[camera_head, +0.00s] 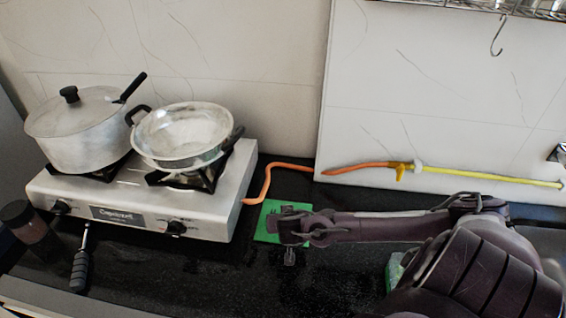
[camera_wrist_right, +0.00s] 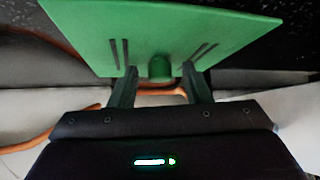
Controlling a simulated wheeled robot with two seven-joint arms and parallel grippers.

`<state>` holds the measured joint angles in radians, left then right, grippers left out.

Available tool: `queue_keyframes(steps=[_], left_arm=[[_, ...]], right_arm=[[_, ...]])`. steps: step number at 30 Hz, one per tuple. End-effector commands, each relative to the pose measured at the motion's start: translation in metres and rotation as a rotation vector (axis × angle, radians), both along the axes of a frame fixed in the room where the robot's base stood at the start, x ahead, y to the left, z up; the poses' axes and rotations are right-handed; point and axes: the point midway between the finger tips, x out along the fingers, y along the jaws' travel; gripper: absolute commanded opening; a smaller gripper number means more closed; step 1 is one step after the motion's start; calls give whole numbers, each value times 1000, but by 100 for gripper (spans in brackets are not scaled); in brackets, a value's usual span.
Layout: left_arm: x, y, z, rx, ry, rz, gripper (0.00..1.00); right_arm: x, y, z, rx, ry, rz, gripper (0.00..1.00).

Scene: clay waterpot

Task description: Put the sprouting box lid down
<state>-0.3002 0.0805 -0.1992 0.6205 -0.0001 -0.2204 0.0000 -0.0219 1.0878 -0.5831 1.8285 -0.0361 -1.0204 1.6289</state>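The lid is a flat green square panel (camera_head: 265,228) just right of the stove in the head view. In the right wrist view the lid (camera_wrist_right: 160,25) fills the top, with a small round green knob (camera_wrist_right: 160,69) on the face towards me. My right gripper (camera_head: 287,228) is over the lid and hides part of it. In the wrist view its fingers (camera_wrist_right: 161,78) stand apart on either side of the knob, with a gap on both sides. The lid appears to lie on the dark counter. A green box (camera_head: 394,270) is mostly hidden behind my right arm. My left gripper is not in view.
A two-burner stove (camera_head: 200,225) with a lidded pot (camera_head: 85,145) and a shallow pan (camera_head: 183,150) stands left of the lid. An orange hose (camera_head: 268,180) runs behind the lid along the wall. A black-handled tool (camera_head: 79,270) lies at the front left.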

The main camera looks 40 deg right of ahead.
Motion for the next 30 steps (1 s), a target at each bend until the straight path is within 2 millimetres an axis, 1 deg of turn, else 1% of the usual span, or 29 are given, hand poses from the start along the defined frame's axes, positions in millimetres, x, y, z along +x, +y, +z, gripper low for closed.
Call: queue_keyframes(steps=[4, 8, 11, 18, 21, 25, 30], left_arm=[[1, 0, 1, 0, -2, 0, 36], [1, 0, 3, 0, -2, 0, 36], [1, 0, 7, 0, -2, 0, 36], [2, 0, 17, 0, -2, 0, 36], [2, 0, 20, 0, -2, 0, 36], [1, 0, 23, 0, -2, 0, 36], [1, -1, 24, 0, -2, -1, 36]], right_arm=[[0, 0, 1, -1, -1, 0, 44], [-4, 3, 8, 1, -1, 1, 44], [-14, 10, 20, 1, 2, 3, 44], [-44, 32, 58, 3, 3, 4, 44], [-54, 40, 71, 2, 4, 4, 44], [-63, 46, 83, 2, 2, 1, 44], [-67, 49, 89, 0, 1, -1, 44]])
